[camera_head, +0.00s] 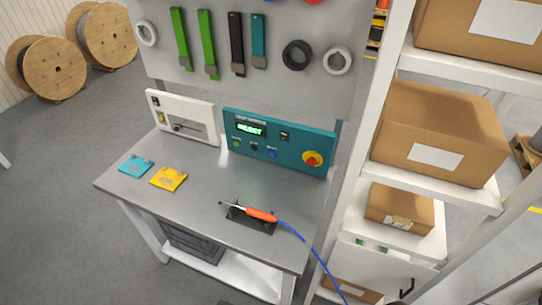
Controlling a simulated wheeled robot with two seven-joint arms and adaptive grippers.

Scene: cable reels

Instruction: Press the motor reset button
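A teal control panel (300,141) stands at the back of the grey workbench. It has a lit green display (250,129) at its upper left. A green button (237,143) and a blue button (272,154) sit in the lower row. A small dark switch (284,136) is above the blue button. A red mushroom button on a yellow ring (312,159) is at the right end. The button labels are too small to read, so I cannot tell which one is the motor reset. Neither of my grippers is in view.
The workbench (190,205) holds a white panel (183,115), a teal plate (136,165), a yellow plate (168,179) and an orange-handled tool (262,215) with a blue cable. A shelf with cardboard boxes (436,132) stands right. The bench front is mostly clear.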

